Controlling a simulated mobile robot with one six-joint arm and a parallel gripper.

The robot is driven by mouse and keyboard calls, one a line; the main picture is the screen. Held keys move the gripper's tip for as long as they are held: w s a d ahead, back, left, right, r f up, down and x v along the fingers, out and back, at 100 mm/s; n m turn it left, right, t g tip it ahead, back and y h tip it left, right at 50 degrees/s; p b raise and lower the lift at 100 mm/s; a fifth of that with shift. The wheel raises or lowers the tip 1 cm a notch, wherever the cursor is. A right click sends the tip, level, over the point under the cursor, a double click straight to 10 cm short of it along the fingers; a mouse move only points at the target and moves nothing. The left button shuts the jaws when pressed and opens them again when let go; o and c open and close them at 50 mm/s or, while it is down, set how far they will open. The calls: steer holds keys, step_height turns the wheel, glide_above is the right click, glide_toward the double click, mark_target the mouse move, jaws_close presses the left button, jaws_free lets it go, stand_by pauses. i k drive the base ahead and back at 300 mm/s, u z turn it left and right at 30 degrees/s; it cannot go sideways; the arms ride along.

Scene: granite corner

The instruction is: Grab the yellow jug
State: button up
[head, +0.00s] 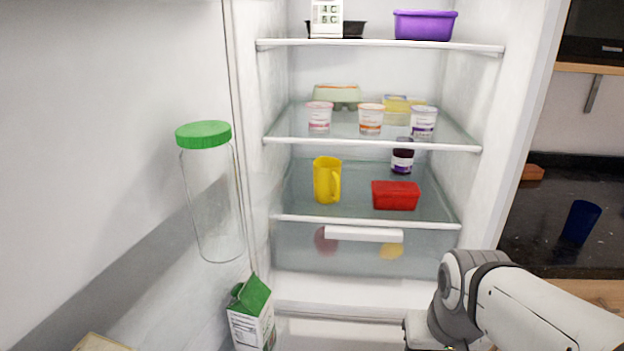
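A yellow jug (326,180) stands upright on the lower glass shelf of an open fridge, left of the shelf's middle. Its handle is on the right side. My arm comes in from the lower right of the head view, below and to the right of the jug. My gripper is mostly cut off by the bottom edge, so its fingers do not show. The arm is well apart from the jug.
A red container (395,195) sits right of the jug, with a dark jar (402,158) behind it. Several cups stand on the shelf above. A green-lidded jar (207,190) and a milk carton (252,318) are at the left. A blue cup (580,221) stands on the dark counter.

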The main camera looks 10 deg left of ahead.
mark_target(326, 181)
steer(key=u, duration=2.5)
steer(key=k, duration=1.3)
steer(key=z, duration=2.35)
